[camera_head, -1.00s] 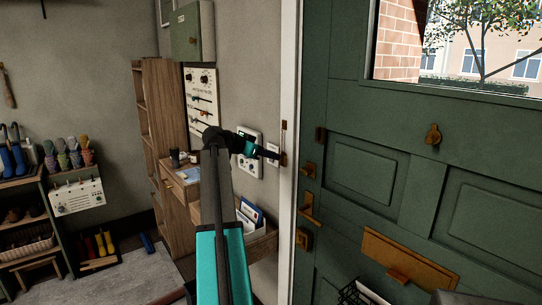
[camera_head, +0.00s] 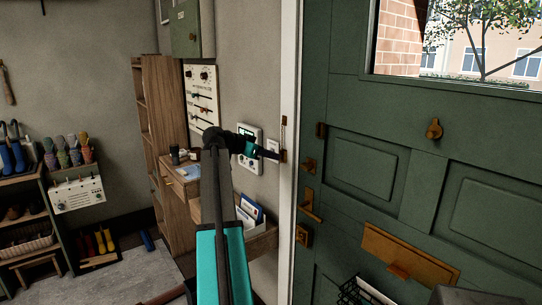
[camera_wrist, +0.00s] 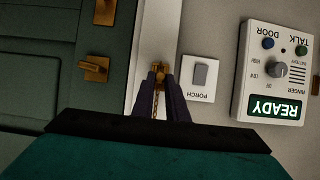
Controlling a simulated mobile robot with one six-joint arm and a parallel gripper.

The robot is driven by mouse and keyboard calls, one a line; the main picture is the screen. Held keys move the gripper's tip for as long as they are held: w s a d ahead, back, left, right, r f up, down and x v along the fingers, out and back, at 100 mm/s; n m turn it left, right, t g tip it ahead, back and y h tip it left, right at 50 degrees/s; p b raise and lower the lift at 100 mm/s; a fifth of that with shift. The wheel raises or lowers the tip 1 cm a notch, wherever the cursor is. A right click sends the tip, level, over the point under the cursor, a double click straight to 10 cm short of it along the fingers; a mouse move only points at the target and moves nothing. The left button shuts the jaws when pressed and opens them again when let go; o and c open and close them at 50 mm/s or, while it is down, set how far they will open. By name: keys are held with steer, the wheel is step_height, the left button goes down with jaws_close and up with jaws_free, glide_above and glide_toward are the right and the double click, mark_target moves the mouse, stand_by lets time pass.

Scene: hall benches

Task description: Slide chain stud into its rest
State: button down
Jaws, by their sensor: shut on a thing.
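My gripper (camera_head: 282,156) is at the white door frame beside the green door, with its dark fingers pointing right. In the wrist view my gripper (camera_wrist: 158,88) is shut on the brass chain stud (camera_wrist: 158,69). The stud shows at the fingertips, against the white frame. A thin brass chain (camera_wrist: 155,106) runs between the fingers. The rest is not clearly told apart from the brass at the fingertips, so I cannot tell whether the stud is seated.
The green door (camera_head: 365,165) looks closed and carries brass fittings, including a lever handle (camera_head: 309,207). A PORCH switch (camera_wrist: 200,77) and a READY panel (camera_wrist: 275,74) are on the wall close by. A wooden shelf (camera_head: 155,110) stands left of my arm.

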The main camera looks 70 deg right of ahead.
steer(key=shift+f, duration=0.4)
steer(key=c, duration=1.7)
jaws_free()
steer(key=shift+o, duration=0.2)
steer(key=shift+a, duration=0.1)
steer(key=b+v, duration=0.3)
steer(key=v, duration=1)
steer(key=shift+w+a, duration=0.25)
steer(key=shift+w+r, duration=0.1)
